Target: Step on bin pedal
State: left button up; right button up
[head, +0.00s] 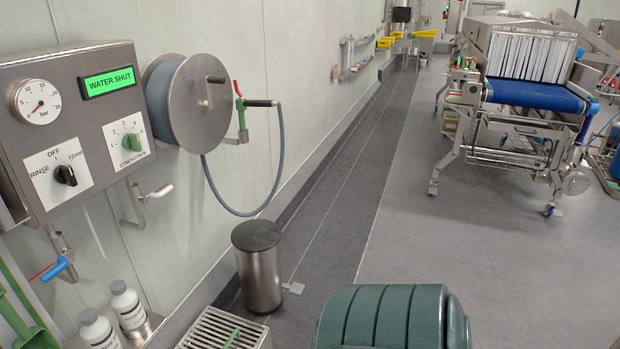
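The bin (260,280) is a steel cylinder with a dark, flat round lid. It stands upright on the floor near the left wall, at the lower middle of the head view. The lid looks shut. A small light flat plate (294,287), which looks like the pedal, sticks out at floor level from the right side of the bin. Nothing is seen touching it. Neither of my grippers is in view.
A hose reel (188,103) and a control panel (75,125) reading "WATER SHUT" are on the left wall. A wheeled conveyor (525,95) stands at the right. Grey floor (420,240) between is clear.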

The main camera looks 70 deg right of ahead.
aim_at(296, 288)
jog(key=z, duration=2.4)
jog(key=k+j, duration=0.15)
jog(key=j, duration=0.2)
jog(key=k+j, duration=0.15)
jog(key=j, duration=0.25)
jog(key=i, duration=0.45)
